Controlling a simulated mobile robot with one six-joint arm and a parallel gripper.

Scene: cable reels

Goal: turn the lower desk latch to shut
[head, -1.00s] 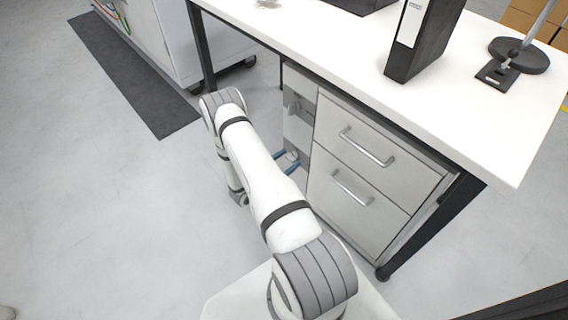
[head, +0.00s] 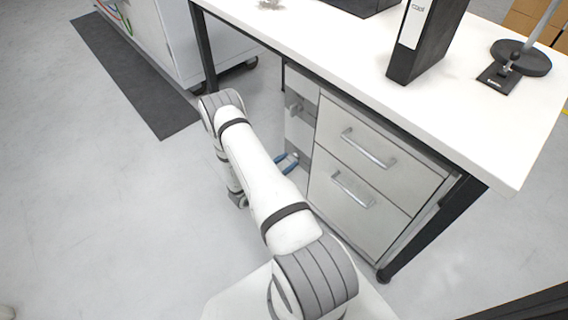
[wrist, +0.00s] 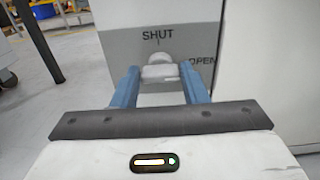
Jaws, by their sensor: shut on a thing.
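The lower desk latch (wrist: 158,70) is a pale knob on the grey panel (wrist: 120,45) in the wrist view. The word SHUT is printed straight above it with a short mark, and OPEN is to its right. My gripper (wrist: 160,78) has its blue fingers on either side of the latch and is shut on it. In the head view my gripper (head: 287,162) is at the lower part of the panel, where the latch (head: 293,155) is partly hidden. The knob's exact turn angle is hard to tell.
An upper latch (head: 293,105) is on the same panel. A drawer unit (head: 385,175) with two handles stands to its right under the white desk (head: 330,45). A black desk leg (head: 435,225) stands at the right. Open floor (head: 90,220) lies to the left.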

